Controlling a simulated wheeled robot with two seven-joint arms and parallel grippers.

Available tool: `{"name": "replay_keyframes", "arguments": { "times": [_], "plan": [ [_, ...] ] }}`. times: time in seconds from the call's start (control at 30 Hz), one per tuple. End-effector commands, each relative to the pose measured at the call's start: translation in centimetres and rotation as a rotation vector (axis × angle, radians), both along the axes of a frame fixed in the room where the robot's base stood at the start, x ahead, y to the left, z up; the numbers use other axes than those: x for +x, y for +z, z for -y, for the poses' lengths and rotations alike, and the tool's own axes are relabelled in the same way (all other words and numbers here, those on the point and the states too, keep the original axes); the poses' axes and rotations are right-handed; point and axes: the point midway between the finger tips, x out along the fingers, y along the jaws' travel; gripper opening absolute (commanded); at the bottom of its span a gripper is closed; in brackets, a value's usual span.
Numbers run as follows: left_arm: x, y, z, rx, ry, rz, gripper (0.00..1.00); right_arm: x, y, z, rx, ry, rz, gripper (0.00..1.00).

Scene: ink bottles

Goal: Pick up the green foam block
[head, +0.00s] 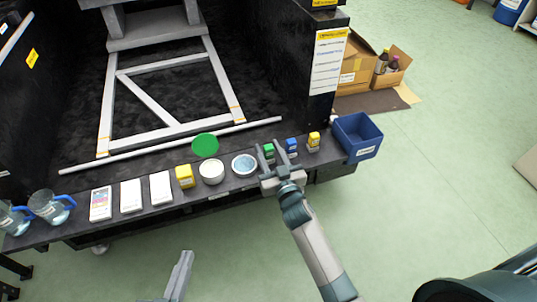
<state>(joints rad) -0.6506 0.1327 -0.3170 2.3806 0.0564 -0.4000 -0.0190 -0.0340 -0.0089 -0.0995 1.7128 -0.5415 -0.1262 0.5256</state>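No clear green foam block can be made out. A flat green disc (205,144) lies at the back edge of the bench shelf. A small green item (269,149), perhaps an ink bottle, stands on the shelf. My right gripper (268,147) is over the shelf, its two fingers apart, with the green item showing between or just behind them. I cannot tell whether they touch it. My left gripper (183,266) shows at the bottom, well in front of the shelf and away from the objects; its opening cannot be seen.
A blue bottle (291,146) and a yellow bottle (313,141) stand right of my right gripper, then a blue bin (358,135). To the left are a round dish (244,164), a white tub (211,171), a yellow box (185,177), white boxes (131,195) and jugs (47,207).

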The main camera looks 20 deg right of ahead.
Motion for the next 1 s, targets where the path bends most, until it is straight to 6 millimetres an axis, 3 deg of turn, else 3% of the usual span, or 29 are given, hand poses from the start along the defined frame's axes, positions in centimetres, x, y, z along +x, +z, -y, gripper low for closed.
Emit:
{"name": "replay_keyframes", "arguments": {
  "times": [0.03,0.13,0.63,1.0],
  "plan": [
    [0.0,0.0,0.0,0.0,0.0,0.001,0.0,0.0,0.0,0.0,0.0,0.0,0.0,0.24],
    [0.0,0.0,0.0,0.001,0.0,0.001,0.0,0.0,0.0,0.0,0.0,0.0,0.0,0.01],
    [-0.2,-0.4,-0.1,0.009,-0.002,-0.029,0.0,0.0,0.7,0.0,-0.001,0.0,0.001,0.0],
    [-1.9,-4.2,-1.5,0.07,-0.003,-0.258,0.0,0.0,4.6,0.0,0.0,0.0,0.003,0.0]
  ]
}}
